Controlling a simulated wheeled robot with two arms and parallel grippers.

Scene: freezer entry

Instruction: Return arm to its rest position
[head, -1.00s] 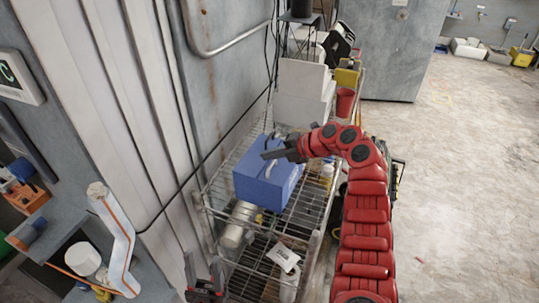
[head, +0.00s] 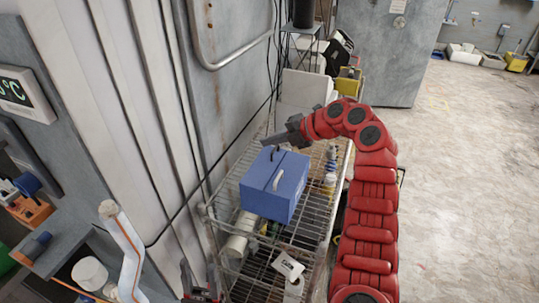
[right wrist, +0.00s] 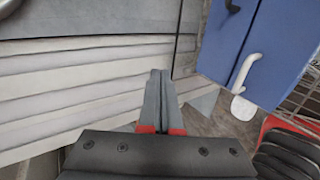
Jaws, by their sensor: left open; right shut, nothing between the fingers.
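My right arm is red and reaches up over a wire rack cart, bending to the left at its top. Its gripper (head: 273,140) is shut and empty, just above and behind a blue box (head: 262,198) with handles on top. In the right wrist view the shut fingers (right wrist: 160,75) point at pale wall panels. The blue box (right wrist: 285,35) and its white handle stand to their right, apart from them. My left gripper (head: 200,288) shows only partly at the bottom edge of the head view, low beside the cart; it is open.
The wire rack (head: 312,222) stands against the wall, with bottles (head: 330,175) and a white container (head: 303,88) on it. A ribbed door panel (head: 120,110) and a temperature display (head: 22,92) are at left. Clear floor (head: 460,180) lies to the right.

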